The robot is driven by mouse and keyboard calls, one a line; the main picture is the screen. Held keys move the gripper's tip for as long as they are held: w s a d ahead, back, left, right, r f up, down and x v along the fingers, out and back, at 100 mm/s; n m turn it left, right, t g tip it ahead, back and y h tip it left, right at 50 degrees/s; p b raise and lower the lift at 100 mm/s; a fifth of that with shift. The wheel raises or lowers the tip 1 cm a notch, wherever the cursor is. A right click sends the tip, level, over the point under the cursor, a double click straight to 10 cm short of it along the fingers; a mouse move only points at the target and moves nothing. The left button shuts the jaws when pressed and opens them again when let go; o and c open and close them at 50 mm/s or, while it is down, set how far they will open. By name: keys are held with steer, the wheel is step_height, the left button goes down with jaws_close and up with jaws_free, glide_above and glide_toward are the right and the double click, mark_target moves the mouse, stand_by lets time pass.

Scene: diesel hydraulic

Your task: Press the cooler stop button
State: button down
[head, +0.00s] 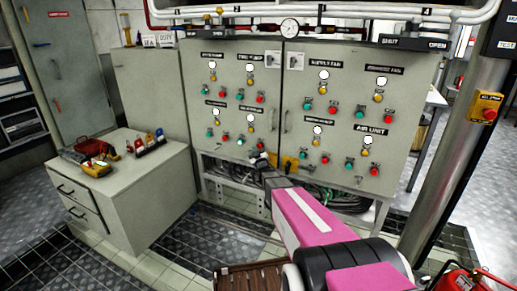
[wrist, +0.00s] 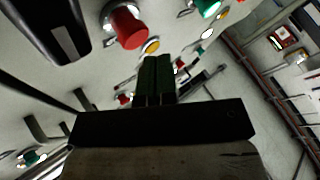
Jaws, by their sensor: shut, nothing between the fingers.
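The grey control cabinet (head: 285,130) carries rows of red and green buttons with lamps under black labels. I cannot read which label says cooler. A red button (head: 260,145) sits low on the left panel, just above my gripper (head: 260,160). In the wrist view my gripper (wrist: 157,75) has its dark fingers together, with nothing between them. A large red button (wrist: 127,27) is close, up and left of the fingertips. A yellow lamp (wrist: 151,46) lies just beyond the tips. I cannot tell whether the fingers touch the panel.
A dark handle (wrist: 50,28) sticks out near the red button in the wrist view. A low grey drawer cabinet (head: 150,205) with tools on top stands left. Cables (head: 340,198) hang below the panels. A metal post (head: 465,130) with a red-and-yellow button box stands right.

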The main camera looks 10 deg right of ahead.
steer(key=shift+w+d, duration=0.1)
stand_by(0.3)
steer(key=shift+w+d, duration=0.15)
steer(key=shift+w, duration=0.1)
steer(key=shift+w+d, duration=0.4)
steer(key=shift+w, duration=0.15)
stand_by(1.3)
steer(key=shift+s+a, duration=0.55)
steer(key=shift+s, duration=0.2)
steer(key=s+a, duration=0.1)
steer(key=s, duration=0.1)
steer(key=s+a, duration=0.2)
steer(key=shift+s, duration=0.1)
stand_by(0.4)
stand_by(0.5)
